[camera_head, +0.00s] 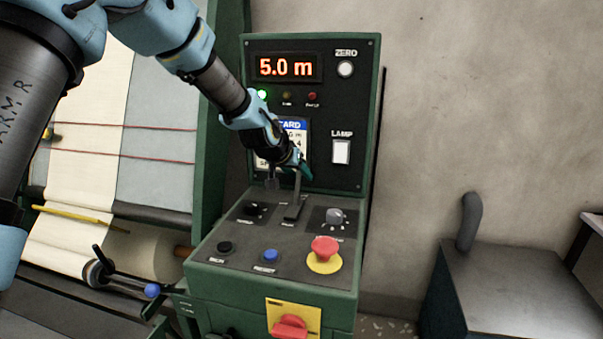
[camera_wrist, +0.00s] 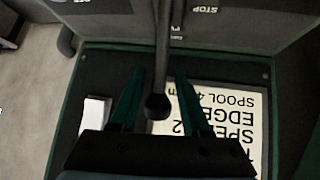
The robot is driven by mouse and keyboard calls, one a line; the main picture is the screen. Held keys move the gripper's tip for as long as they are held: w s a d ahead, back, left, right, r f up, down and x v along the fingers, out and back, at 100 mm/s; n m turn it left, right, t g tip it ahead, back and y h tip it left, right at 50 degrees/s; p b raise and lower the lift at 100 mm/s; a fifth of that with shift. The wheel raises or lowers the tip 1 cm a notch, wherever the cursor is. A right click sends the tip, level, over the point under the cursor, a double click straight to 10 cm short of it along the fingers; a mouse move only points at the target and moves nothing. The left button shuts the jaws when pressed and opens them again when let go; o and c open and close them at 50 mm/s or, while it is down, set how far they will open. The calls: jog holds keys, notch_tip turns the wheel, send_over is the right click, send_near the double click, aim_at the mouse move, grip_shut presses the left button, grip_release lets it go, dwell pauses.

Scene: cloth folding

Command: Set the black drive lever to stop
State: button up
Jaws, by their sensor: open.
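The black drive lever (camera_wrist: 162,55) shows in the wrist view as a dark rod ending in a round black knob (camera_wrist: 157,107). The knob lies between the two green fingers of my gripper (camera_wrist: 157,92), which are apart with a gap on each side. In the head view my gripper (camera_head: 301,168) is over the back of the console deck, in front of the upright panel, and hides most of the lever. The lever's base plate (camera_head: 293,212) shows below it. A STOP label (camera_wrist: 204,9) is at the top of the wrist view; which setting the lever is at I cannot tell.
The deck holds a red mushroom button (camera_head: 324,248), a blue button (camera_head: 270,255), a black button (camera_head: 225,247) and a grey knob (camera_head: 335,216). The display (camera_head: 286,67) reads 5.0 m. A white card (camera_wrist: 215,125) is behind my gripper. Cloth rollers stand left.

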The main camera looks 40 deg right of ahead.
aim_at(300, 174)
jog(key=shift+p+x, duration=0.35)
jog(key=shift+x, duration=1.15)
grip_shut()
jog(key=shift+r, duration=0.2)
